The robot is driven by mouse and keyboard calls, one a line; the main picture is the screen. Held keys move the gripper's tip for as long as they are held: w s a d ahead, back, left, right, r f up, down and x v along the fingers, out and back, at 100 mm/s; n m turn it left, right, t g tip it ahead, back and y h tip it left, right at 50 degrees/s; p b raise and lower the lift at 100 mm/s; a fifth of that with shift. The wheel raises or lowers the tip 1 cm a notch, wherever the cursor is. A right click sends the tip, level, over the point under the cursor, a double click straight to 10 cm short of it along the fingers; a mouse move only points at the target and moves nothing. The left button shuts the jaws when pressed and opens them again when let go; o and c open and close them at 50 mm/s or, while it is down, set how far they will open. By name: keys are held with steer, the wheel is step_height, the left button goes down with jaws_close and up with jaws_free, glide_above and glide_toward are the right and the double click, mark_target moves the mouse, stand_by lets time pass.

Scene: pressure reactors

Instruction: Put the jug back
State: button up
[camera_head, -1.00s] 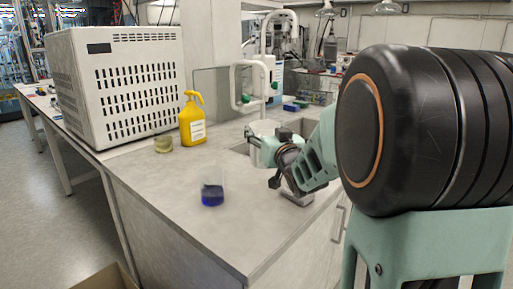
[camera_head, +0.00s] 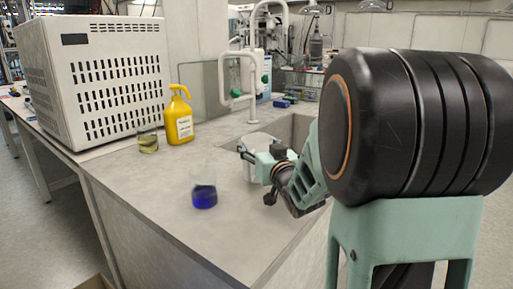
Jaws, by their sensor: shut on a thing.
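The white jug (camera_head: 249,172) is beside the sink at the right of the counter. My gripper (camera_head: 246,153) is shut on the jug, near its upper part. The gripper and wrist hide much of the jug's right side. I cannot tell whether the jug's base touches the counter.
A glass beaker with blue liquid (camera_head: 204,195) stands on the counter left of the jug. The sink (camera_head: 293,130) has a white tap (camera_head: 252,85).

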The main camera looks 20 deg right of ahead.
steer(key=o, duration=2.1)
steer(key=shift+f, duration=0.1)
